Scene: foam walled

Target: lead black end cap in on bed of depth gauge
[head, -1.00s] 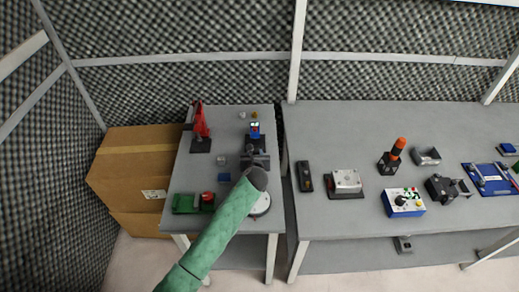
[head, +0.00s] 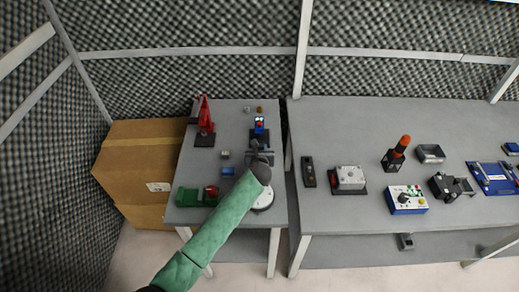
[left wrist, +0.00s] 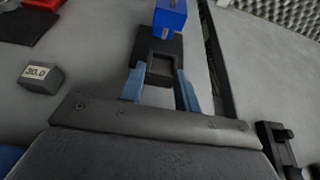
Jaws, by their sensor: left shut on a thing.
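The depth gauge stands at the back of the small left table, with a blue head (head: 261,126) over a black bed (head: 259,137). In the left wrist view its blue head (left wrist: 170,18) and black bed (left wrist: 172,46) show at top centre. My left gripper (left wrist: 160,74) has its two blue fingers at the near end of the bed, shut on a small dark piece, the black end cap (left wrist: 160,68). The cap looks close to the bed; contact cannot be told. In the head view my left gripper (head: 258,150) hides the near part of the gauge. My right gripper is out of view.
A grey block marked 30.0 (left wrist: 40,78) lies left of the gripper. A red clamp-like tool (head: 205,122), a blue block (head: 228,171), a green item (head: 192,197) and a round white-topped thing (head: 263,200) share the table. A gap separates it from the larger right table (head: 440,240).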

